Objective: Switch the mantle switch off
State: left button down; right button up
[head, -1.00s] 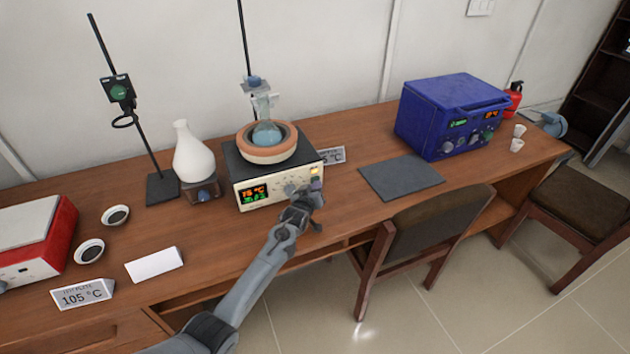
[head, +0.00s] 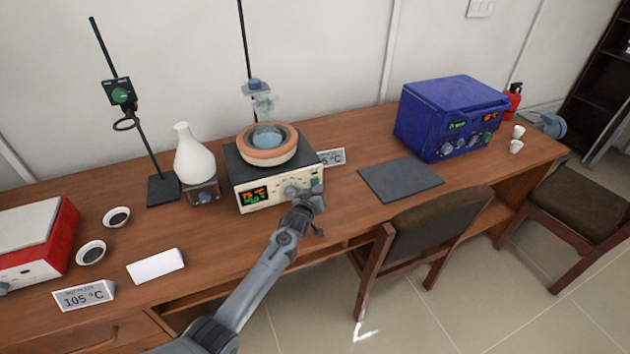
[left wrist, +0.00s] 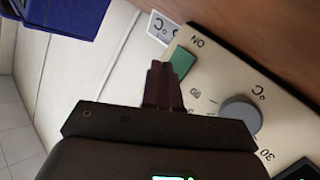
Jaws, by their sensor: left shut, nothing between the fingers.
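The heating mantle (head: 277,200) is a box with a cream front panel, an orange-green display and a grey knob, which also shows in the left wrist view (left wrist: 240,114). Its switch (head: 317,186) is at the right end of the panel. In the left wrist view the switch (left wrist: 183,62) is a green rocker beside the letters "ON". My left gripper (head: 303,199) is at the panel's right part, shut and empty. Its dark fingertips (left wrist: 161,70) are right beside the green rocker; I cannot tell whether they touch it. My right gripper is not in view.
A round-bottomed flask (head: 267,136) sits in the mantle's bowl, under a stand rod. A white flask (head: 193,155) stands left of the mantle. A dark mat (head: 400,180) and a blue furnace (head: 450,115) are to the right. A chair (head: 425,225) stands at the front edge.

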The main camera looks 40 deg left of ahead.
pick_arm(q)
jog(key=shift+s+d, duration=0.1)
jog(key=shift+d, duration=0.05)
dwell(0.3)
jog(key=shift+s+d+p, duration=0.3)
jog(key=shift+d+p, duration=0.25)
jog(key=shift+d, duration=0.05)
jog(key=shift+s+d+p, duration=0.3)
jog(key=shift+d+p, duration=0.25)
jog(key=shift+d, duration=0.05)
jog(key=shift+s+d+f+p, duration=0.2)
jog(key=shift+s+d+p, duration=0.05)
jog(key=shift+d, duration=0.25)
jog(key=shift+s+d+f+p, duration=0.15)
jog(key=shift+s+d+p, duration=0.1)
jog(key=shift+d, duration=0.25)
